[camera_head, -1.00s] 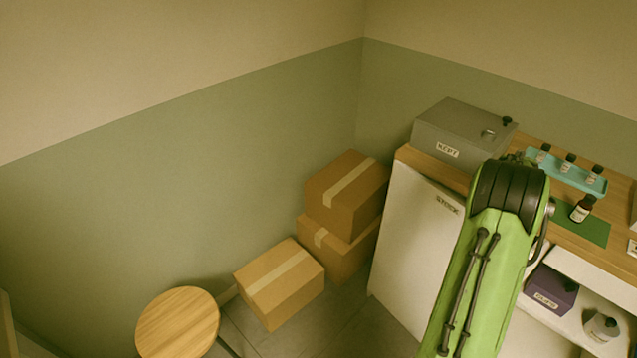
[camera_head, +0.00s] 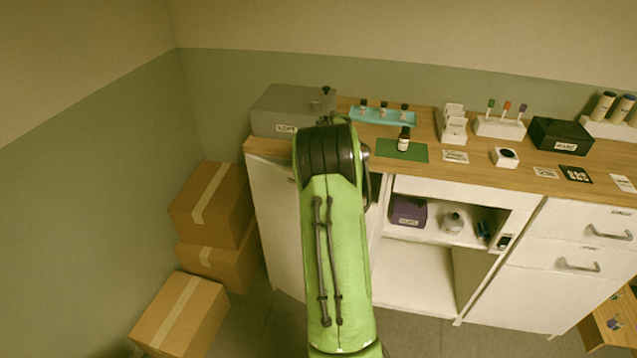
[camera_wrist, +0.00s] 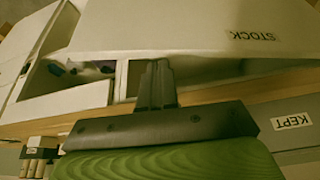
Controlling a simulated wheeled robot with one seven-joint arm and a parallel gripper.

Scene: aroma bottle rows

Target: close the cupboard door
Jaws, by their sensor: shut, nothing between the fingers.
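The cupboard door (camera_head: 276,225) is a white panel standing open at the left end of the cupboard, partly hidden behind my arm. In the wrist view the door (camera_wrist: 205,30) carries an upside-down STOCK label and fills the upper part. My gripper (camera_wrist: 158,68) is shut and empty, its fingertips close to the door's edge; I cannot tell whether they touch. In the head view my green arm hides the gripper.
A grey KEPT box (camera_head: 290,112), a teal tray of bottles (camera_head: 372,118), and a brown bottle on a green mat (camera_head: 413,155) stand on the wooden counter. Cardboard boxes (camera_head: 215,205) are stacked left of the door. Closed drawers (camera_head: 580,235) lie to the right.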

